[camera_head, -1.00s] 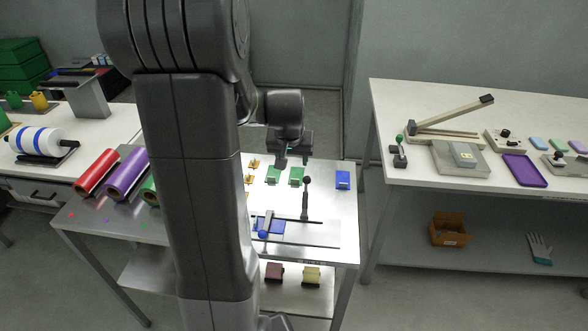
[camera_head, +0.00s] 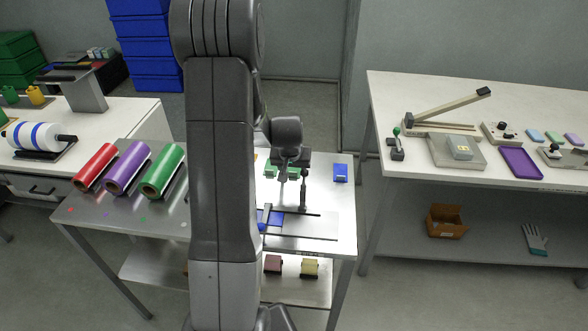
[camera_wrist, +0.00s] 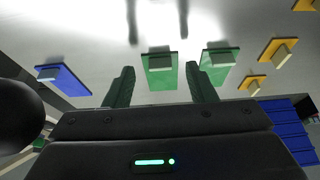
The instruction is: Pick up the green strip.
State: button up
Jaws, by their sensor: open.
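Two green pieces lie on the steel table, each a flat green plate with a paler block on it. In the wrist view one green piece (camera_wrist: 160,66) is between the lines of my gripper's (camera_wrist: 160,80) two fingers, beyond the tips. The other green piece (camera_wrist: 218,62) is just right of the right finger. My gripper is open with nothing between its fingers. In the head view my gripper (camera_head: 289,176) hangs over these pieces and partly hides them; the left green piece (camera_head: 270,171) and right green piece (camera_head: 297,173) show beside it.
A blue piece (camera_head: 340,173) lies to the right, and yellow pieces (camera_wrist: 277,50) lie on the opposite side. A green roll (camera_head: 163,172) lies at the table's left.

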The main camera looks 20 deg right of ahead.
jog(key=shift+x, duration=0.9)
jog(key=c, duration=1.1)
jog(key=shift+o, duration=0.2)
jog(key=shift+r, duration=0.1)
